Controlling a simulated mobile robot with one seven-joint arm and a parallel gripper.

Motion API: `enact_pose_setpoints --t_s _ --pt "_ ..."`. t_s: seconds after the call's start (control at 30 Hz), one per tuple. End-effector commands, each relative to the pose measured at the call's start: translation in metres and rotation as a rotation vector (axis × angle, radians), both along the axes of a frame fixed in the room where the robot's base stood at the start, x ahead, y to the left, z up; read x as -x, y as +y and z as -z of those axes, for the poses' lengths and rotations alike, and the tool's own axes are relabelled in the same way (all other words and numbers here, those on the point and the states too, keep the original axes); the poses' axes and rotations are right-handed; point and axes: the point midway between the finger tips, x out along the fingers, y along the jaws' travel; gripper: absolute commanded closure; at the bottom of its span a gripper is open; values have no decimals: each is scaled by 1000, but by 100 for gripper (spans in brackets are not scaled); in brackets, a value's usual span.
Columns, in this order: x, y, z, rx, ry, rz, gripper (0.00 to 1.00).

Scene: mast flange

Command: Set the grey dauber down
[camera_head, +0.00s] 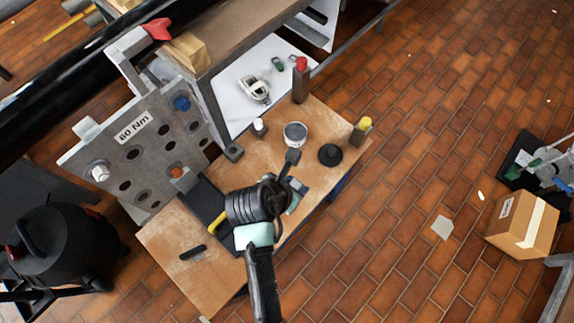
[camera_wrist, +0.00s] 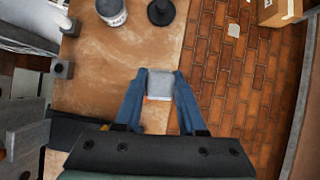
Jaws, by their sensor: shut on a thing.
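The grey dauber (camera_wrist: 159,84) shows in the wrist view as a pale grey block between the two blue fingers of my gripper (camera_wrist: 158,92). My gripper is shut on it. In the head view the dauber (camera_head: 292,156) looks dark grey and sticks out past my gripper (camera_head: 287,180), over the wooden bench top (camera_head: 325,118). A small orange and white patch shows beside the dauber in the wrist view. I cannot tell whether the dauber touches the bench. My arm hides part of the bench in the head view.
A tin (camera_head: 295,134) and a black round piece (camera_head: 330,155) stand just beyond the dauber. A red-topped block (camera_head: 301,82) and a yellow-topped block (camera_head: 361,130) stand farther off. A flange plate (camera_head: 140,150) rises at left. Some bare bench lies between these.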

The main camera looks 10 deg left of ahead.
Motion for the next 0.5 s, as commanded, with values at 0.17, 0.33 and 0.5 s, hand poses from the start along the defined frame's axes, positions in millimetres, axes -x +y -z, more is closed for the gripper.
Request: enact_pose_setpoints --t_s 0.17,0.33,0.5 --pt "-14 -4 19 -61 92 84 100" --pt "-15 -6 27 -80 132 103 100" --pt "-14 -6 59 -81 137 102 100"
